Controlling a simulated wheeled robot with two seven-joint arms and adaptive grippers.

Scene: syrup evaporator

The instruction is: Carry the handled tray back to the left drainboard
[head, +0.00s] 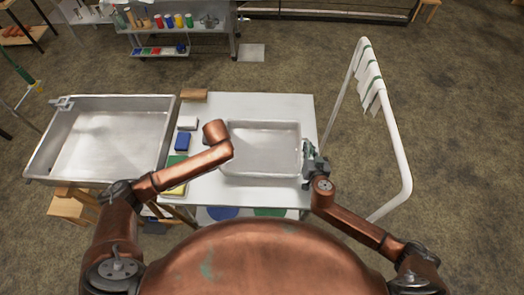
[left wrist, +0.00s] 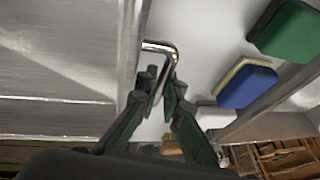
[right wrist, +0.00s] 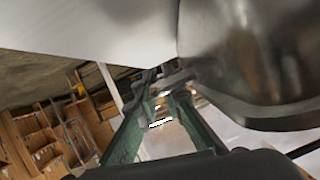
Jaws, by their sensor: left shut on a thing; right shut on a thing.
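The handled tray (head: 265,150), a shallow rectangular steel pan, is over the white table, level and empty. I cannot tell whether it touches the tabletop. My left gripper (left wrist: 163,92) is shut on the chrome loop handle (left wrist: 160,46) at the tray's left end; in the head view my forearm hides it. My right gripper (head: 312,163) is at the tray's right end, shut on the handle there. In the right wrist view its fingers (right wrist: 165,88) meet beside the tray's rounded metal wall (right wrist: 250,60), with the handle mostly hidden.
The white table (head: 260,101) holds a blue sponge (head: 183,141), a white block (head: 187,123) and a wooden block (head: 194,95) left of the tray. A large steel basin (head: 110,140) stands left. A white rail with cloths (head: 370,85) stands right. A stocked cart (head: 180,35) is behind.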

